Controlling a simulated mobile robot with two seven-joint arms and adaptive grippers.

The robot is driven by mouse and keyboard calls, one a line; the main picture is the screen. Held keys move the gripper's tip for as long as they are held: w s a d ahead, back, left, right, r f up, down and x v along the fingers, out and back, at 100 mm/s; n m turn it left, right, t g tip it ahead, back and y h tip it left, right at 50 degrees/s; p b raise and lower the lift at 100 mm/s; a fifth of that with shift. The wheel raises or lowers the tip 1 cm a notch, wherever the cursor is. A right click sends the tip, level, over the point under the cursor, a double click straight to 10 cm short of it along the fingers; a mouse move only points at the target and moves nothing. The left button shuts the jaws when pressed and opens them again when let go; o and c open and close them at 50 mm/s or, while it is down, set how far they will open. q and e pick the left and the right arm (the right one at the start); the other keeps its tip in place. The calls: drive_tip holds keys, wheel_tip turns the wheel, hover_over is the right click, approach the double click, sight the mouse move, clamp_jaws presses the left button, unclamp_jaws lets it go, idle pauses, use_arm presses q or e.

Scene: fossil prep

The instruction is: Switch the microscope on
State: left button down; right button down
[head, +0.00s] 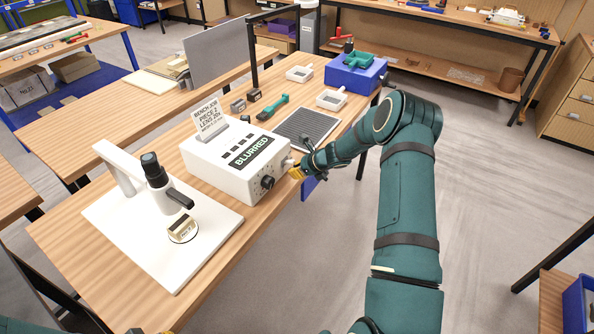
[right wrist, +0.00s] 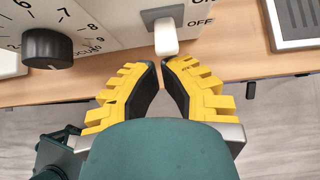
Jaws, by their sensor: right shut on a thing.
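The microscope (head: 160,185) stands on a white base plate, with a small specimen (head: 183,229) on its round stage. Beside it is a white control box (head: 232,165) whose dark panel reads "BLURRED". In the right wrist view, a white switch lever (right wrist: 166,36) sticks out of a grey plate by the labels ON and OFF; I cannot tell its setting for sure. My right gripper (right wrist: 164,62) is shut on the lever's end, yellow fingers close together; in the head view (head: 297,172) it is at the box's right end. Only a sliver of my left gripper (head: 166,331) shows at the bottom edge.
A black focus knob (right wrist: 48,48) with a numbered dial is left of the switch. A card (head: 210,120) stands on the box. A dark ribbed mat (head: 306,128), white trays and a blue box (head: 355,75) lie farther along the bench.

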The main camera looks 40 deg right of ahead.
use_arm(q)
drive_tip(key=shift+r, duration=0.3)
use_arm(e)
drive_tip(key=shift+r, duration=0.5)
